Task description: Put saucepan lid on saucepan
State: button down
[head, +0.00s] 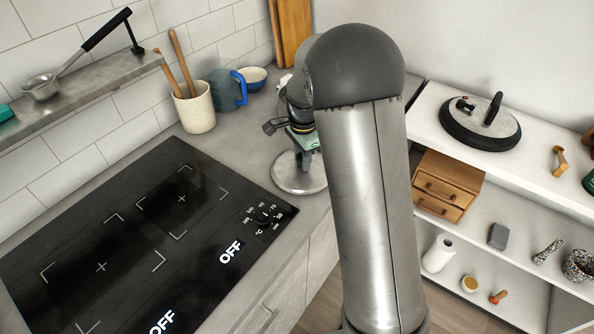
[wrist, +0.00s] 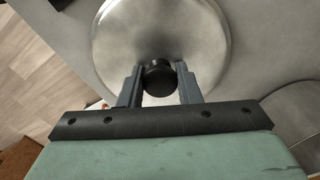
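The silver saucepan lid (wrist: 120,35) has a black knob (wrist: 158,80). In the head view the lid (head: 292,181) shows below my gripper, low over the counter; I cannot tell if it touches the counter. My gripper (wrist: 159,72) has a finger on each side of the knob, close against it, and looks shut on it. In the head view my gripper (head: 303,150) is partly hidden behind my arm. A small metal pan or ladle (head: 42,87) with a long black handle sits on the wall shelf. I cannot tell whether it is the saucepan.
A black cooktop (head: 100,240) lies left of the lid. Behind it are a utensil crock (head: 196,110), a blue jug (head: 228,92) and a bowl (head: 254,76). A round grey thing (wrist: 295,115) is at the right in the wrist view.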

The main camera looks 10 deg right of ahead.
jog(key=shift+r, duration=0.25)
jog(key=shift+r+p, duration=0.7)
jog(key=shift+r, duration=0.1)
jog(key=shift+r+p, duration=1.7)
jog(key=shift+r, duration=0.8)
